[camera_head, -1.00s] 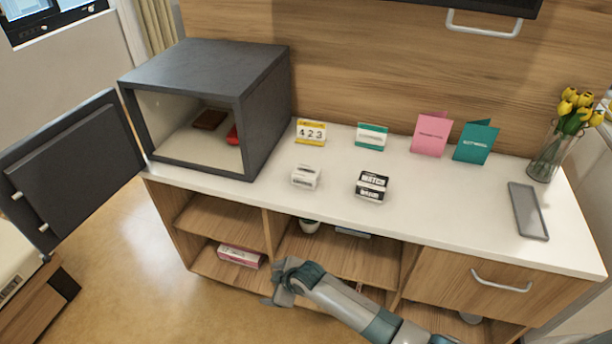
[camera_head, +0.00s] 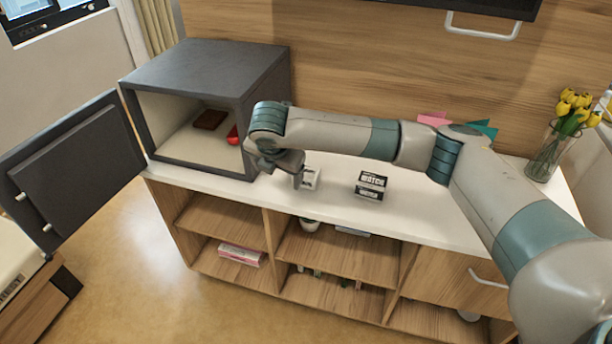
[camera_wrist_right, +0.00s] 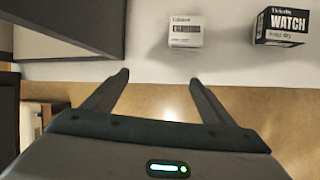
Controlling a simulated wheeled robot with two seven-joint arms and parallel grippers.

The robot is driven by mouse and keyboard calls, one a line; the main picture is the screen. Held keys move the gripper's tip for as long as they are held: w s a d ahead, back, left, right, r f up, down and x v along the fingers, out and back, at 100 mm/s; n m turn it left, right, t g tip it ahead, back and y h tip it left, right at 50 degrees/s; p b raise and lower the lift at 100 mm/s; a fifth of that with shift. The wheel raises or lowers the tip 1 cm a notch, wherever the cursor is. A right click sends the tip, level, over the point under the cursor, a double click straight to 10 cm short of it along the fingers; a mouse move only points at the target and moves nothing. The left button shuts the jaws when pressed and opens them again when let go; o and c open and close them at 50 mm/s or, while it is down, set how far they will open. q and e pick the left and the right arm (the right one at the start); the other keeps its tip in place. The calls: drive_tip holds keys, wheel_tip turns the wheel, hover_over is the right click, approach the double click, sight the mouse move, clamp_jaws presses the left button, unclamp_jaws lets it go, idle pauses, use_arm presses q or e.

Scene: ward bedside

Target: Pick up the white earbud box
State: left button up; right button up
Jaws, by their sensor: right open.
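The small white earbud box (camera_head: 312,178) stands on the white counter, partly covered by my right gripper in the head view. In the right wrist view the white box (camera_wrist_right: 186,31) shows whole, ahead of the fingers and a little right of their middle. My right gripper (camera_head: 284,171) is at the counter's front edge, just left of the box in the head view. Its two fingers (camera_wrist_right: 158,79) are spread and empty, apart from the box. My left gripper is not in view.
A black-and-white watch box (camera_head: 370,185) stands right of the earbud box. A dark grey safe (camera_head: 205,78) with its door (camera_head: 78,170) open stands at left, close to my right gripper. A glass vase (camera_head: 545,155) of yellow tulips stands at far right.

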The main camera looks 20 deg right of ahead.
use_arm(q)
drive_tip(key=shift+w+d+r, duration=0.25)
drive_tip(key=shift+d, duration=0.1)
use_arm(e)
drive_tip(key=d+r+n+h, duration=0.1)
drive_tip(key=d+r+h, duration=0.1)
drive_tip(key=d+r, duration=0.3)
drive_tip(key=shift+s+r+n, duration=0.2)
drive_tip(key=shift+r+n, duration=0.2)
drive_tip(key=shift+r, duration=0.15)
drive_tip(key=p, duration=0.1)
approach(307, 173)
drive_tip(key=p+x, duration=0.1)
drive_tip(key=x, duration=0.4)
drive_tip(key=shift+w+f, duration=0.15)
drive_tip(key=shift+f, duration=0.05)
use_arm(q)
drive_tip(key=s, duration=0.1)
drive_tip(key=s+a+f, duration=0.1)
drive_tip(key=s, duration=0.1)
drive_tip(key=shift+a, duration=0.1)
